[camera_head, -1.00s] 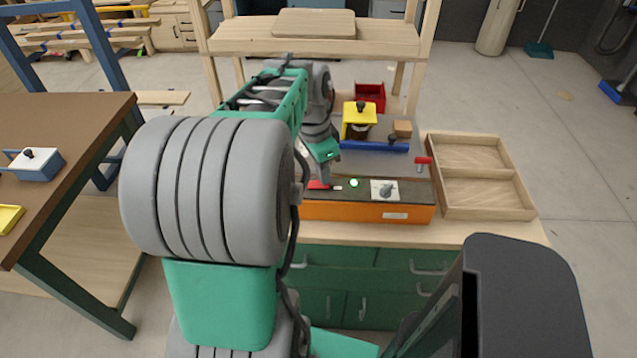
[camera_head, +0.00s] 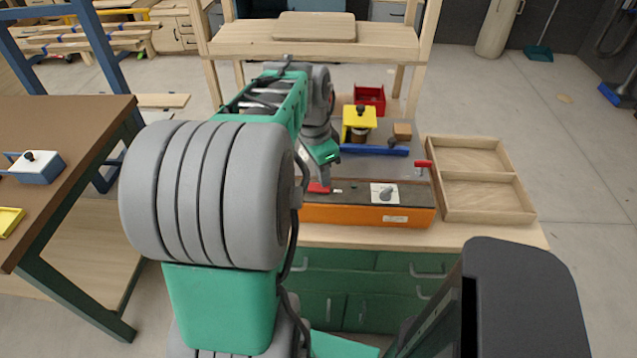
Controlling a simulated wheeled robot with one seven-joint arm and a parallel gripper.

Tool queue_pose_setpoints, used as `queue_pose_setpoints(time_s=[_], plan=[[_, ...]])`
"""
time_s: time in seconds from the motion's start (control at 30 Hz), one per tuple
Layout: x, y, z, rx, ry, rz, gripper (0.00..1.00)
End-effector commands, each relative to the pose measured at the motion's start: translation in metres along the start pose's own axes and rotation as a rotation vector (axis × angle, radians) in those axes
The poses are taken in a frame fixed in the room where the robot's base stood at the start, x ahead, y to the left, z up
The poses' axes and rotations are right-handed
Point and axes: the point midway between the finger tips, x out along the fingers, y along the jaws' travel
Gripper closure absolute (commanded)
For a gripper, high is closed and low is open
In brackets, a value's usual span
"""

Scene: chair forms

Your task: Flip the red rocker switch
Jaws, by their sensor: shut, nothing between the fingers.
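The red rocker switch (camera_head: 318,188) is on the top of an orange control box (camera_head: 345,214), at the left end of its dark panel. It is small and partly hidden by my gripper and arm. My gripper (camera_head: 325,177) points down just above and behind the switch. Its fingers look shut and empty. I cannot tell whether they touch the switch. The green lamp on the panel, right of the switch, shows no glow now.
A grey knob on a white plate (camera_head: 384,193) and a red-handled lever (camera_head: 423,165) are right of the switch. Behind are a blue bar (camera_head: 374,150), a yellow block (camera_head: 359,120) and a red bin (camera_head: 369,97). A wooden tray (camera_head: 480,178) stands empty at right.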

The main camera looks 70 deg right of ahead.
Motion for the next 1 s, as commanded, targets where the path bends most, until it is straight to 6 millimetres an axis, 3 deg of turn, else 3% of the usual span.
queue_pose_setpoints(time_s=[0.53, 1.0], plan=[[-0.055, -0.001, -0.009, -0.001, 0.002, -0.003, 1.0], [-0.055, 0.0, -0.009, -0.02, 0.001, -0.002, 1.0]])
